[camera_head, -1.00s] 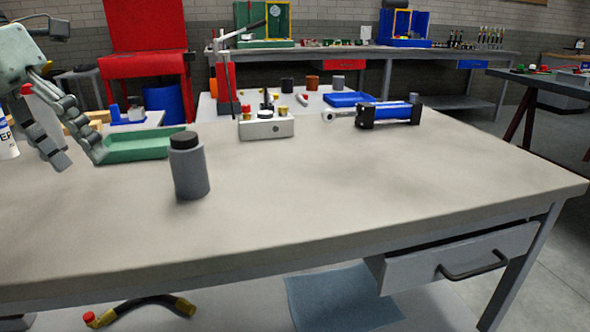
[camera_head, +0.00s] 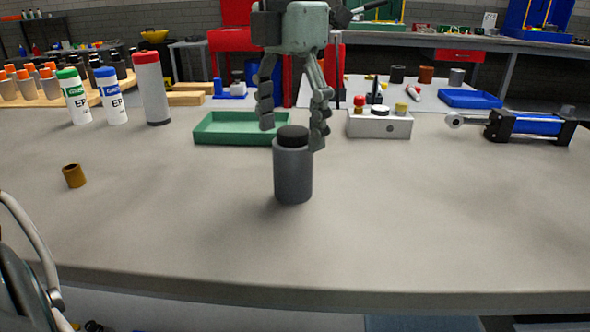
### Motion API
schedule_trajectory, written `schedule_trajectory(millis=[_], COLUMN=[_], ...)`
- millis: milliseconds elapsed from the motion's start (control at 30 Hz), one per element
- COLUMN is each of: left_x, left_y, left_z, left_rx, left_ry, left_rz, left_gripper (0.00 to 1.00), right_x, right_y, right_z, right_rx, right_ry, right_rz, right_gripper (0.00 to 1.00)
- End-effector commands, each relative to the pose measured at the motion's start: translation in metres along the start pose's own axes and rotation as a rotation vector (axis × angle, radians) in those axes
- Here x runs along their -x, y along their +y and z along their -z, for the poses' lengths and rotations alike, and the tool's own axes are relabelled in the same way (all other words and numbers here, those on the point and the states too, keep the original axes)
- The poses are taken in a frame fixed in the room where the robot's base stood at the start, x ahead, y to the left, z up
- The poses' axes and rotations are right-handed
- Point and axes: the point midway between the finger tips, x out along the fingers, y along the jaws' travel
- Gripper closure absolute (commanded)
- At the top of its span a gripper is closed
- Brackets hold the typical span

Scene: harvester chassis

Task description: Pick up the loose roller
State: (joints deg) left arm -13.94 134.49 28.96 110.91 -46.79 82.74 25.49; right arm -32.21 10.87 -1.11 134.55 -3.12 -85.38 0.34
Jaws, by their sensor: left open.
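A grey upright cylinder with a black top, which looks like the loose roller (camera_head: 293,172), stands on the workbench (camera_head: 420,220) near the middle of the view. My left gripper (camera_head: 293,132) hangs fingers down around and just behind the roller's top in the picture. Its two fingers are spread apart, one on each side of the black top, with nothing between them that I can see held. I cannot tell whether a finger touches the roller. My right gripper is not in view.
A green tray (camera_head: 215,128) lies behind the roller. A grey block with knobs (camera_head: 380,125) and a blue cylinder unit (camera_head: 530,126) stand right. Bottles (camera_head: 113,97), a red-and-grey tube (camera_head: 152,88) and a small brown bushing (camera_head: 74,176) are left. The bench front is clear.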

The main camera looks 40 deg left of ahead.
Motion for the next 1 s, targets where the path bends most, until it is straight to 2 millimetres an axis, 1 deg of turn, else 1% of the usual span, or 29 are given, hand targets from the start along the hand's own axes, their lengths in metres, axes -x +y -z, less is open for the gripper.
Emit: schedule_trajectory(millis=[33, 200, 300, 500, 567, 1000], left_x=[-0.010, -0.032, -0.036, -0.037, -0.037, -0.036], left_y=[-0.001, -0.002, -0.002, -0.001, -0.001, -0.001], left_z=[-0.001, -0.003, -0.004, -0.004, -0.004, -0.004], left_rx=[-0.001, 0.001, 0.002, 0.002, 0.002, 0.002], left_ry=[0.006, 0.001, -0.002, -0.002, -0.002, -0.002], left_rz=[0.002, 0.002, 0.001, 0.001, 0.001, 0.001], left_gripper=[0.26, 0.26, 0.26, 0.26, 0.32, 0.87], right_x=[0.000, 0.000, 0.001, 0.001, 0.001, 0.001], right_y=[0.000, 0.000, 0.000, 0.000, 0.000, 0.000], right_z=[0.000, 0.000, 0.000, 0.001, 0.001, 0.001], right_rx=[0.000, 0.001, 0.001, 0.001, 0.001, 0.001], right_ry=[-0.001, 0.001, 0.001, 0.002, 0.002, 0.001], right_rz=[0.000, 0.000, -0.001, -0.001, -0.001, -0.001], right_gripper=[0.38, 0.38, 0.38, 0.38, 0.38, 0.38])
